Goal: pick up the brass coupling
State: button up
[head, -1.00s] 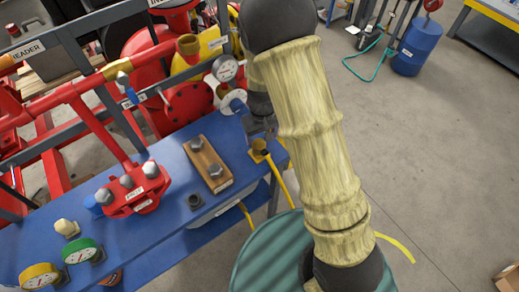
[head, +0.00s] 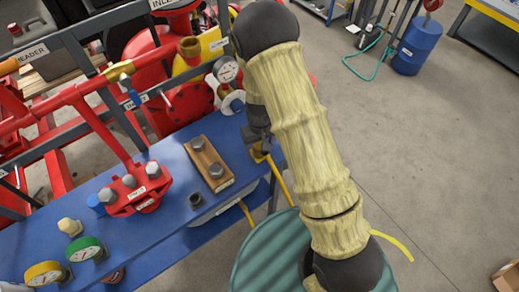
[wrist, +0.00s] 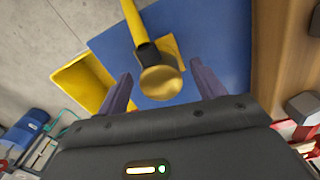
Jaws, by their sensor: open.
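The brass coupling (wrist: 160,82) is a rounded gold-coloured end on a black collar with a yellow hose. In the wrist view it lies between my gripper's two fingers, in front of a yellow bracket (wrist: 176,50) at the blue bench. My gripper (wrist: 161,86) is open, with a finger on either side of the coupling and gaps showing between. In the head view my gripper (head: 260,146) is over the right end of the blue bench (head: 165,235). There my gripper and arm hide most of the coupling.
A wooden block with two bolts (head: 209,165) lies just left of my gripper. A pressure gauge (head: 226,69) and red pipework stand behind. A red manifold (head: 136,190) and green gauge (head: 86,249) are further left. A teal drum (head: 265,255) stands below my arm.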

jog(key=shift+w, duration=0.1)
jog(key=c, duration=1.2)
jog(key=shift+r, duration=0.15)
notch_tip(320, 180, up, 10)
jog(key=shift+f+b, duration=0.1)
jog(key=shift+b, duration=0.6)
